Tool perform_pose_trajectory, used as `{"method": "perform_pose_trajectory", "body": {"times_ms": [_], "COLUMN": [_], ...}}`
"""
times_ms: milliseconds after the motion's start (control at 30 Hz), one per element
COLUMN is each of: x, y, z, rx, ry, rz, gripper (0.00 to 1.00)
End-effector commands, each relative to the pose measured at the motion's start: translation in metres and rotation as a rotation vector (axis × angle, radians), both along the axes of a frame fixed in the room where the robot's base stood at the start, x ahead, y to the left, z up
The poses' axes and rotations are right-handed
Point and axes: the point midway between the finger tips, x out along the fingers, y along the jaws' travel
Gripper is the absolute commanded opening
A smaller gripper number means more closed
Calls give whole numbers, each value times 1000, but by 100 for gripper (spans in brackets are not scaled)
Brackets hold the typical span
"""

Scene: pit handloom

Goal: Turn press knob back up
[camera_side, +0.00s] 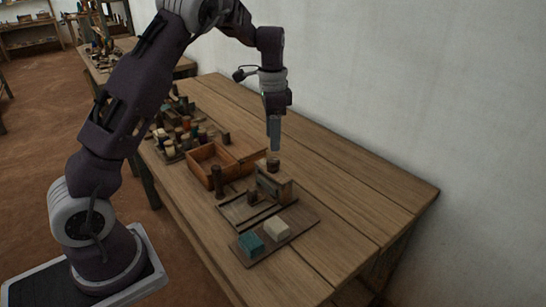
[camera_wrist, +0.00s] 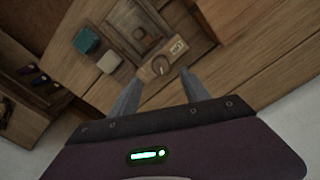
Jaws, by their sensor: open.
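The press knob (camera_wrist: 160,66) is a round brown knob with a pale mark on a small wooden panel, beside a pale label (camera_wrist: 178,48). In the side view a short brown cylinder that looks like the same knob (camera_side: 273,164) stands at the wooden block of the press (camera_side: 273,184). My gripper (camera_side: 274,147) points down above it, apart from it. In the wrist view my gripper (camera_wrist: 159,76) is open and empty, with a finger on either side of the knob. The exact angle of the knob is too small to read.
A teal block (camera_side: 251,245) and a cream block (camera_side: 277,229) sit on the press board's near end. An open wooden box (camera_side: 207,180), a dark upright peg (camera_side: 217,181) and several spools (camera_side: 184,135) stand to the left. The table's right end (camera_side: 370,205) is clear before the wall.

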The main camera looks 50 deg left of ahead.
Motion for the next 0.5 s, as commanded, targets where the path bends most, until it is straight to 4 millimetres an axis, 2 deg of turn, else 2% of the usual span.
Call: {"method": "perform_pose_trajectory", "body": {"times_ms": [300, 500], "x": [0, 1], "y": [1, 1], "z": [-56, -73], "rx": [3, 3], "ry": [10, 6], "rz": [-10, -10], "gripper": [55, 55]}}
